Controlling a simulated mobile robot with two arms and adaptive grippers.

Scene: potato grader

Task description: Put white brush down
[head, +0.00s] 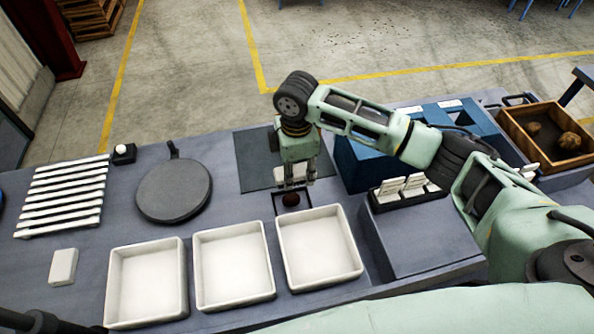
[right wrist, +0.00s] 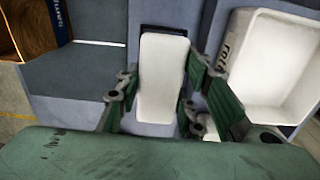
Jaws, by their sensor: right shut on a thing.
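The white brush (right wrist: 162,80) shows in the right wrist view as a pale, rounded block between the two green fingers of my right gripper (head: 296,184). My right gripper is shut on it. In the head view the brush (head: 295,172) shows only in part, hidden by the gripper. I cannot tell whether the brush touches the surface. My left gripper is not in view.
Three white trays (head: 147,322) stand along the front. A round dark plate (head: 173,190), a white slatted rack (head: 64,196) and a white block (head: 63,267) are to the left. A blue bin (head: 357,167), a card holder (head: 409,195) and a wooden crate (head: 540,172) are right.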

